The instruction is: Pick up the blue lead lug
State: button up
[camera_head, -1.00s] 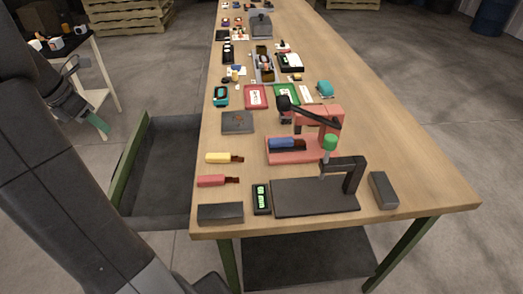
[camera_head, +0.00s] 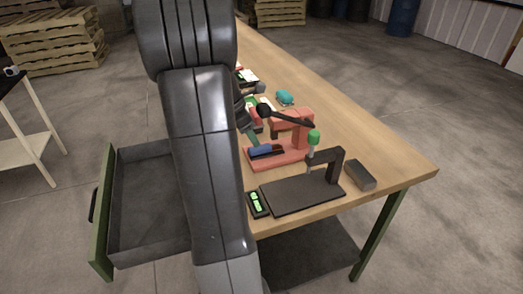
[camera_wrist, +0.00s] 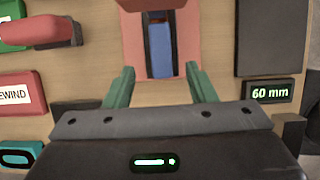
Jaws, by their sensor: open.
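The blue lead lug (camera_head: 261,149) lies in the red press-like fixture (camera_head: 300,151). In the wrist view, the blue lug (camera_wrist: 163,60) sits in a slot of the red fixture (camera_wrist: 188,35), with a darker end further up the slot. My gripper (camera_wrist: 159,74) is open and empty, its green fingers spread to either side below the lug's near end. In the head view, my gripper (camera_head: 249,133) is just left of the fixture, partly hidden by my arm. How high it is above the lug is hard to tell.
A dark plate stand (camera_head: 300,195) with a green-knobbed post, a dark block (camera_head: 359,176) and a small display (camera_head: 258,204) stand at the near table end. An open drawer (camera_head: 150,204) is at left.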

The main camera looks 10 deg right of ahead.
aim_at(266, 148)
jog(key=x, duration=0.5)
jog(key=shift+d, duration=0.2)
grip_shut()
